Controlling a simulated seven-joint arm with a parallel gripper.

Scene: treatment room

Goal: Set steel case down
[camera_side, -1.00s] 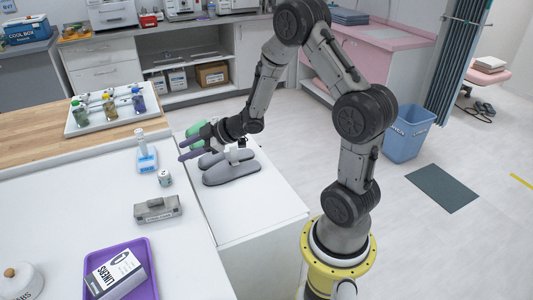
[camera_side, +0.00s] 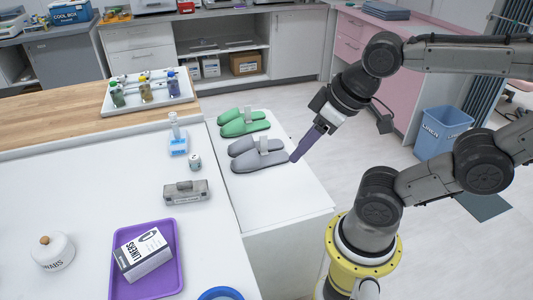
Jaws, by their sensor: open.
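The steel case (camera_side: 187,192), a small grey box with a handle on top and a dark label strip on its front, rests upright on the white table (camera_side: 95,190), above the purple tray in the picture. My gripper (camera_side: 298,156) is up and to the right of the case, well apart from it. Its long purple-grey fingers point down and left, near the toe of the grey slippers. It is open and holds nothing visible. One finger largely hides the other from this side.
A purple tray (camera_side: 172,252) holds a liners box (camera_side: 143,254). A white lidded jar (camera_side: 52,251), a small can (camera_side: 195,162) and a blue-based bottle (camera_side: 177,140) stand nearby. Grey slippers (camera_side: 262,160) and green slippers (camera_side: 243,122) lie on the lower white surface.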

